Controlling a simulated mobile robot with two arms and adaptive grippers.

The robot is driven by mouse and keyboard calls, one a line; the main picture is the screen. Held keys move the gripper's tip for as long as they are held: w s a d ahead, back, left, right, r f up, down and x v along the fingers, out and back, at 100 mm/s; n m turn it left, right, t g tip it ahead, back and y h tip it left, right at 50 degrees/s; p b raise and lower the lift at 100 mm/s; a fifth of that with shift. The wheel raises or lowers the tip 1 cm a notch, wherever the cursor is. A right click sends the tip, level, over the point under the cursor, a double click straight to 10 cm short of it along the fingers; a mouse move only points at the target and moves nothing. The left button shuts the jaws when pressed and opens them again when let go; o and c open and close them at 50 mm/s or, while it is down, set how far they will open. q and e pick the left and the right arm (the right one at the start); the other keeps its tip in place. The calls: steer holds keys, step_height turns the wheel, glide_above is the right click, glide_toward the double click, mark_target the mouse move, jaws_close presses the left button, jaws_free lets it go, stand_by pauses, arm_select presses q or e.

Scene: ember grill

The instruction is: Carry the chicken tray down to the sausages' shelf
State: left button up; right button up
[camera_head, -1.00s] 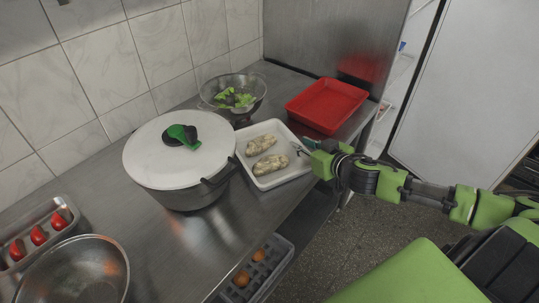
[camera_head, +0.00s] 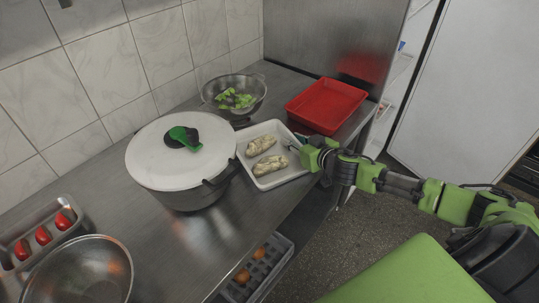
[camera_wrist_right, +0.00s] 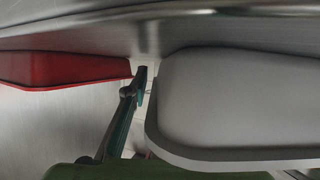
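The white chicken tray (camera_head: 281,179), holding two pale speckled pieces (camera_head: 270,165), sits on the steel counter beside the lidded pot. My right gripper (camera_head: 292,148) is at the tray's right edge, its tip over the rim. In the right wrist view one finger (camera_wrist_right: 138,95) shows beside the corner of the tray (camera_wrist_right: 235,100); the other finger is hidden, so its opening is unclear. Below the counter, a grey tray (camera_head: 268,281) holds several orange-brown pieces (camera_head: 250,266), perhaps the sausages. My left gripper is out of view.
A large pot with a white lid (camera_head: 160,160) stands left of the white tray. A red tray (camera_head: 325,105) and a colander of greens (camera_head: 234,96) are behind. A steel bowl (camera_head: 80,275) and a tomato tray (camera_head: 55,208) are front left. Floor at the right is open.

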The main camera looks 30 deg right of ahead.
jaws_close()
steer(key=shift+r, duration=0.1)
steer(key=shift+r, duration=0.1)
